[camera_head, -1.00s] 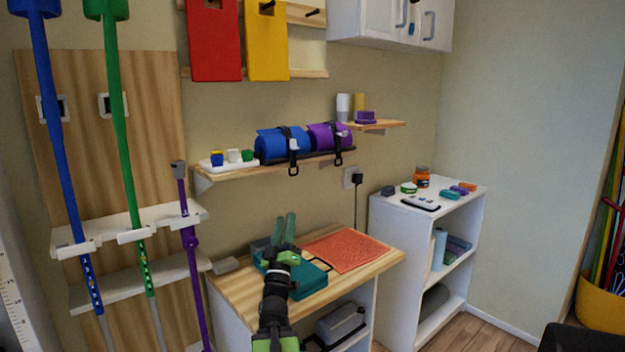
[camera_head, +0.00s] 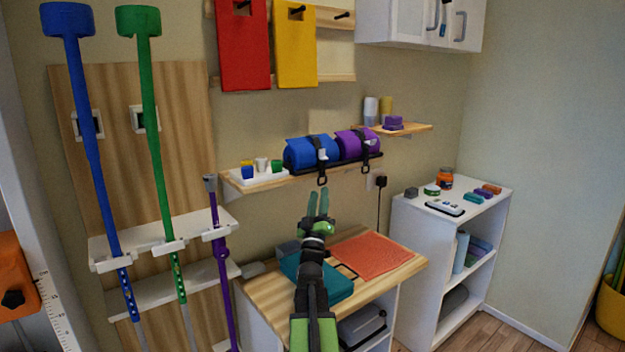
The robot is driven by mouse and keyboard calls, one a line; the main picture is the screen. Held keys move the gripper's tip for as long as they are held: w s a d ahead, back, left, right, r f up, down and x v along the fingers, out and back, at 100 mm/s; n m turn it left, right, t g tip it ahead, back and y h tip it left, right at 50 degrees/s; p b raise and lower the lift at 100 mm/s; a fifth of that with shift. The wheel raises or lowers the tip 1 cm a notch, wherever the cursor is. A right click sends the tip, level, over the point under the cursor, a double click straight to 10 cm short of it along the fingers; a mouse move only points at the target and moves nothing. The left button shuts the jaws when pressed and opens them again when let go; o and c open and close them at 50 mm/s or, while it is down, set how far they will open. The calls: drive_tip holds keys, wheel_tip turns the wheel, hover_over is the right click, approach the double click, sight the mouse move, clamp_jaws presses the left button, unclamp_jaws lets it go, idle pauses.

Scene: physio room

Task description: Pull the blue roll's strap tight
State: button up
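The blue roll (camera_head: 300,153) lies on the wooden wall shelf, left of a purple roll (camera_head: 349,144). Its black strap (camera_head: 321,167) runs over its right part, with a pale buckle, and ends in a black loop hanging below the shelf's front edge. My gripper (camera_head: 318,203) points up, its two green fingers apart, above the wooden bench and just below the hanging loop in the picture. Nothing shows between the fingers. I cannot tell how far in front of the loop they are.
A white tray (camera_head: 257,178) with small cups is left of the blue roll. Tall crutches stand at left. A white shelf unit (camera_head: 425,231) is at right.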

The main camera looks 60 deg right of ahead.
sight(322, 175)
drive_tip(key=shift+p+x, duration=0.3)
drive_tip(key=shift+x, duration=0.9)
drive_tip(key=shift+s, duration=0.1)
drive_tip(key=shift+c, duration=0.4)
clamp_jaws()
